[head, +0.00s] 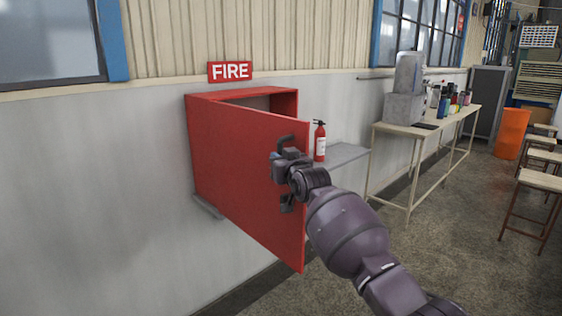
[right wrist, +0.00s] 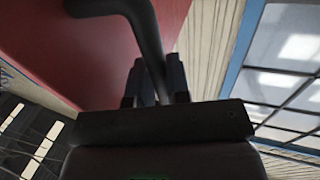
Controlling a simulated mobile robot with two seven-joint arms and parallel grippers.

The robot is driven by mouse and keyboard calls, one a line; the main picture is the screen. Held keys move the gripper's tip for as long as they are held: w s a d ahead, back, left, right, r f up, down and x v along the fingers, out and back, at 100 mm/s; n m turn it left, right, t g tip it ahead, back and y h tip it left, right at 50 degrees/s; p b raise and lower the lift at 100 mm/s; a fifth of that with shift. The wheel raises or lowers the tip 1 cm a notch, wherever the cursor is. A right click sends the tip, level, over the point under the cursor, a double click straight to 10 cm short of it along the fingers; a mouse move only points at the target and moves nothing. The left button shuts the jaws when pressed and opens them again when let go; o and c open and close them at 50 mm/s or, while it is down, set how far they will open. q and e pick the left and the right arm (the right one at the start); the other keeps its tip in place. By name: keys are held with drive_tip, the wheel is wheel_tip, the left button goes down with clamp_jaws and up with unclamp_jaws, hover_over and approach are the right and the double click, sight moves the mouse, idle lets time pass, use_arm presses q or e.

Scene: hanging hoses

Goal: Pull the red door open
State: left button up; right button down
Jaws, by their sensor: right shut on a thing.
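The red door (head: 245,180) belongs to a red wall cabinet (head: 240,96) under a FIRE sign, and it stands partly open, with a gap showing along its top. A dark handle (head: 286,141) is on the door near its free edge. My right gripper (head: 280,160) is at this handle, shut on it. In the right wrist view the dark bent handle (right wrist: 140,20) passes between the two fingers of the gripper (right wrist: 155,80), with the red door (right wrist: 95,50) behind it. The lower part of the handle is hidden by the gripper. My left gripper is not in view.
A bench (head: 440,122) with a grey machine and bottles stands along the wall at right. An orange bin (head: 511,133) and stools are farther right. The floor between is open.

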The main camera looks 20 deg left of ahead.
drive_tip(key=c, duration=1.1)
unclamp_jaws()
drive_tip(key=p+v, duration=0.2)
drive_tip(key=v, duration=0.8)
drive_tip(key=shift+s+d, duration=0.25)
drive_tip(key=shift+s, duration=0.05)
